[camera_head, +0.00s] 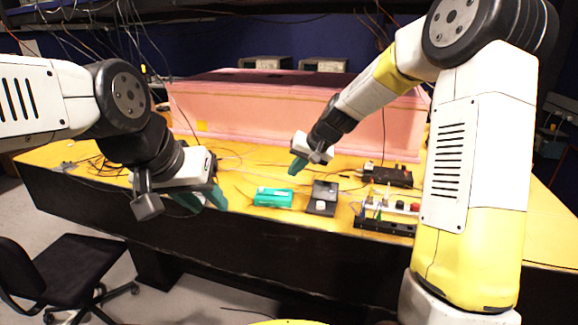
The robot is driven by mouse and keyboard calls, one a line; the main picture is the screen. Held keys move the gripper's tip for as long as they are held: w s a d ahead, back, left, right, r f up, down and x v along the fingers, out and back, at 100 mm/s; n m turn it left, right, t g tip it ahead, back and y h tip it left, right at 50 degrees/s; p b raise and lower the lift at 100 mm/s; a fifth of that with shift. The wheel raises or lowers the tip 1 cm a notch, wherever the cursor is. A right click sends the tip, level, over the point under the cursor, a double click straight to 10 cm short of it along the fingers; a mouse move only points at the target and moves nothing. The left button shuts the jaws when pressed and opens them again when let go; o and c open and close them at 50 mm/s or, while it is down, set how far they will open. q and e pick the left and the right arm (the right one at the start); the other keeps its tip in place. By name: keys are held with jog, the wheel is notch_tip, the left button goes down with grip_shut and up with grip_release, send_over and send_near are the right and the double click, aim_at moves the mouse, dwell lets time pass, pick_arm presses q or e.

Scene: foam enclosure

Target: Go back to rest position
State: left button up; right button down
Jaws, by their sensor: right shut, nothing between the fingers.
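My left gripper (205,198) comes in from the left, with teal fingers pointing down and to the right, over the front edge of the yellow table (90,152). A gap shows between its fingers, and nothing is seen in it. My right gripper (294,167) hangs above the table near the middle, with its teal fingers shut and empty. It is above and behind a teal box (272,197) lying on the table and appears apart from it.
A dark grey device (322,198) stands right of the teal box. A black rack with coloured parts (385,226) and a black box (388,175) are further right. A pink foam enclosure (260,110) fills the back. A black chair (70,268) stands at lower left.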

jog(key=s+d+r+h, duration=0.1)
jog(key=s+d+r, duration=0.2)
jog(key=s, duration=0.7)
jog(key=s+d+r+h, duration=0.1)
jog(key=s+d+r, duration=0.2)
jog(key=s, duration=0.8)
jog(key=s+d+r+t+h, duration=0.1)
jog(key=s+d+r, duration=0.3)
jog(key=s, duration=0.6)
jog(key=shift+s+d, duration=0.3)
jog(key=shift+d, duration=0.75)
